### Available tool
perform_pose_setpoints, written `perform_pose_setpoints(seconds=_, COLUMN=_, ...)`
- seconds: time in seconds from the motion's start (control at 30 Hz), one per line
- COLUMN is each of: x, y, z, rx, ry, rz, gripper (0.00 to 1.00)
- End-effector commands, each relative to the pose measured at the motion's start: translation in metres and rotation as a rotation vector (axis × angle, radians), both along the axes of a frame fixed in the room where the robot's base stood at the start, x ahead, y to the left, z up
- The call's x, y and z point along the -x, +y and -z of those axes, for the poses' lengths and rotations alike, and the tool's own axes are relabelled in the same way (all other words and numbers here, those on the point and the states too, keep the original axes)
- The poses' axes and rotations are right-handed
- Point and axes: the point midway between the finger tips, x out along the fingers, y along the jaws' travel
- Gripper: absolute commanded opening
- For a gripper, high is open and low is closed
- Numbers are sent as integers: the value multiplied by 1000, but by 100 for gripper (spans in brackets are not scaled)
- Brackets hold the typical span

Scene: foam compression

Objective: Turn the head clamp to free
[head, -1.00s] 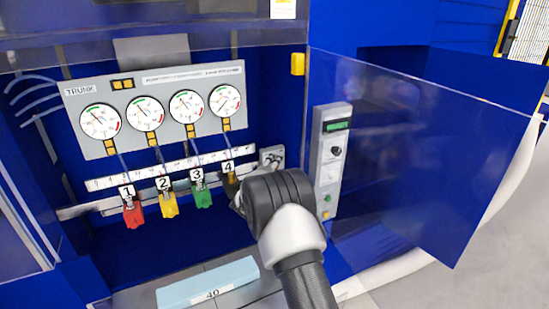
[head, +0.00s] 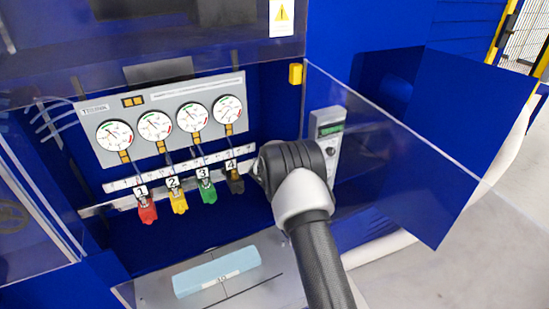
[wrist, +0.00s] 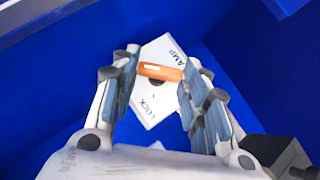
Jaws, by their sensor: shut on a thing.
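The head clamp shows in the wrist view as a white plate (wrist: 147,108) with an orange lever (wrist: 160,72) across it. The lever lies nearly level in the picture, and the plate looks tilted. In the head view my arm's dark wrist covers the clamp and the fingers.
A gauge panel (head: 190,139) stands left of my arm, above red (head: 147,211), yellow (head: 179,201), green (head: 207,192) and dark (head: 236,181) numbered parts. A control box (head: 328,125) and a clear blue door (head: 390,170) are at right. A light-blue block (head: 216,271) lies in front.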

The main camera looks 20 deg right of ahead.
Motion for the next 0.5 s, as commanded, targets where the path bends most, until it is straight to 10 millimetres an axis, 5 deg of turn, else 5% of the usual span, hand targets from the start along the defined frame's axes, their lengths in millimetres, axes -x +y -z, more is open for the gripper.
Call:
perform_pose_setpoints(seconds=0.47, x=0, y=0, z=0, rx=-13, ry=-1, rz=0, gripper=18)
perform_pose_setpoints(seconds=0.5, x=0, y=0, z=0, rx=-13, ry=-1, rz=0, gripper=44)
